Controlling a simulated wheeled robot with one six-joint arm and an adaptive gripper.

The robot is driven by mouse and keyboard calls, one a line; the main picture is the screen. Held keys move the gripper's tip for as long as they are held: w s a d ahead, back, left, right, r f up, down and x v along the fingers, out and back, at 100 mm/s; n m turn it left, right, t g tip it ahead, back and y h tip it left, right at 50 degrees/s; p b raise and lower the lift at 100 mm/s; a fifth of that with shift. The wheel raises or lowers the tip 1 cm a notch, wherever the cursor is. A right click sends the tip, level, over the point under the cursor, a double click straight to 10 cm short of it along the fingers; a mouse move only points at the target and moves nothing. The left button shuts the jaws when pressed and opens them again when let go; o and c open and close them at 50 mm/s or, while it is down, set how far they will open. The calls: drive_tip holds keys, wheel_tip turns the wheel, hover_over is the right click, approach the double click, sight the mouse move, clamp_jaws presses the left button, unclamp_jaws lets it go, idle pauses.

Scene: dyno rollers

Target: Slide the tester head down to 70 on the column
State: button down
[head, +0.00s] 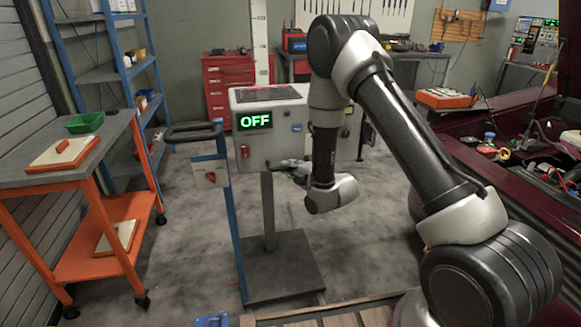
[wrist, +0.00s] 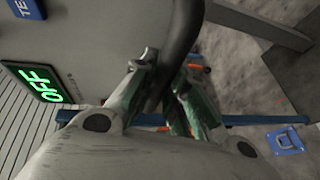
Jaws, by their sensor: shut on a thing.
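The tester head (head: 270,125) is a grey box with a green lit "OFF" display, set high on an upright column. The column (head: 260,35) rises above the box as a pale strip with dark marks too small to read surely. Below the box it runs down to a dark base plate. My gripper (head: 297,168) is at the box's lower right side. In the wrist view my gripper (wrist: 165,85) is shut on a dark curved handle (wrist: 183,35) beside the box. The display (wrist: 43,84) shows at left there. The fingers hide part of the handle.
A blue post with a black handle (head: 195,132) stands just left of the tester. An orange cart (head: 95,200) is at left, and a dark red car (head: 500,165) at right. A red tool cabinet (head: 225,85) stands behind. Grey floor lies around the base plate.

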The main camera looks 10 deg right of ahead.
wheel_tip(320, 180, down, 25)
drive_tip(key=shift+r, duration=0.2)
drive_tip(key=c, duration=1.4)
unclamp_jaws()
drive_tip(key=v, duration=1.2)
